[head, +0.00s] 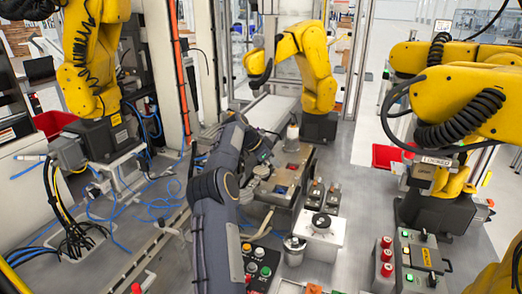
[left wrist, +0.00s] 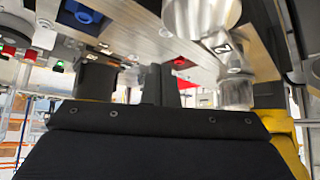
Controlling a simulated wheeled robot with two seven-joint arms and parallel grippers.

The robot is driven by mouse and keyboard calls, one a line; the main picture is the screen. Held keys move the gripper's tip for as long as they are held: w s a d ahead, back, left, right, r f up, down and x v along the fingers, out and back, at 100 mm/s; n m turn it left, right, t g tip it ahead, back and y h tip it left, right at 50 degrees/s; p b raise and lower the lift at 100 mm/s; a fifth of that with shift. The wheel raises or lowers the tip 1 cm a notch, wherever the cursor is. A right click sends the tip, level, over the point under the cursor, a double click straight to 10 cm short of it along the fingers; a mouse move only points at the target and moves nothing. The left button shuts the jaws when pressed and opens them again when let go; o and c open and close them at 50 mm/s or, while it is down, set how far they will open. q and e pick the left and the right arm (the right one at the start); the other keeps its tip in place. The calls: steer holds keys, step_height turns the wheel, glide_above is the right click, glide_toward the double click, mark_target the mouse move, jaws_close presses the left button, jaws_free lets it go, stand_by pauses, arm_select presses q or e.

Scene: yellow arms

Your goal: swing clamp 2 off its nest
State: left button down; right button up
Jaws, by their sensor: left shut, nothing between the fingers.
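My left gripper (head: 264,152) reaches down over the metal fixture plate (head: 300,160) in the head view. In the left wrist view its dark fingers (left wrist: 161,84) are together, with nothing between them. The plate carries a red nest (left wrist: 180,62) and a blue nest (left wrist: 82,11). A small tag that seems to read 2 (left wrist: 222,47) sits beside a round metal clamp part (left wrist: 237,90), right of the fingers. Whether the fingers touch that clamp cannot be told. Another metal cylinder (left wrist: 200,15) is above it. My forearm hides part of the fixture in the head view. My right gripper is out of view.
A button panel (head: 258,264) and a metal pot (head: 294,248) stand in front of the fixture. A white block with a dark round part (head: 321,224) is to the right. Yellow robot arms (head: 318,72) stand around. Blue cables (head: 115,215) lie at the left.

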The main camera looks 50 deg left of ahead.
mark_target(262, 169)
arm_select(q)
steer(key=a+r+p, duration=0.1)
steer(key=s+a+r+p, duration=0.1)
steer(key=r+p, duration=0.1)
steer(key=s+a+r+p, duration=0.1)
steer(key=r, duration=0.1)
steer(key=shift+s+a+r, duration=0.1)
steer(key=shift+s+a+r+p, duration=0.15)
steer(key=shift+s+a+p, duration=0.15)
steer(key=shift+p, duration=0.4)
steer(key=shift+w, duration=0.1)
